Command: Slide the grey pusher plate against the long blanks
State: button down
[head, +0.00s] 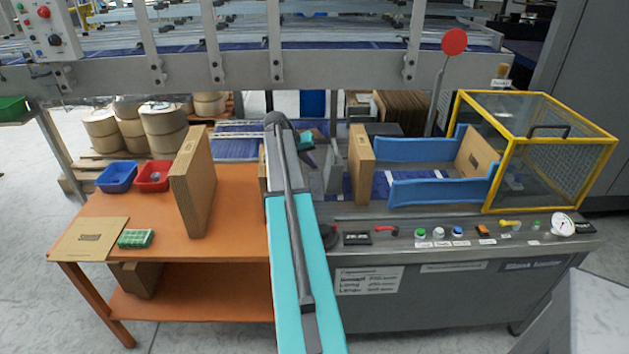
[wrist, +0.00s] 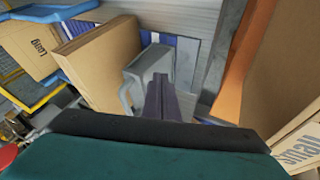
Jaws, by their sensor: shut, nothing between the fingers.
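The grey pusher plate (wrist: 151,62), with a bent grey handle, stands beside a brown cardboard stack, the long blanks (wrist: 103,65), in the wrist view. In the head view the blanks (head: 361,168) stand upright at the left end of the blue guides, with the grey plate (head: 333,174) to their left. Whether plate and blanks touch, I cannot tell. My gripper (wrist: 162,82) is shut and empty, its dark fingers in front of the plate's lower right part. It also shows in the head view (head: 311,159), left of the plate. Whether it touches the plate is unclear.
Blue guides (head: 440,190) lead right to a yellow-framed guard (head: 545,125) with a carton inside. An orange table (head: 240,215) on the left carries an upright carton (head: 192,185), blue and red bins. A red knob on a lever (head: 454,42) rises behind the guides.

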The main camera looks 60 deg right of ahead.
aim_at(328, 181)
jog(key=shift+w, duration=0.2)
jog(key=shift+f, duration=0.1)
jog(key=shift+p+x, duration=1.45)
jog(key=shift+x, duration=3.45)
jog(key=shift+a, duration=0.1)
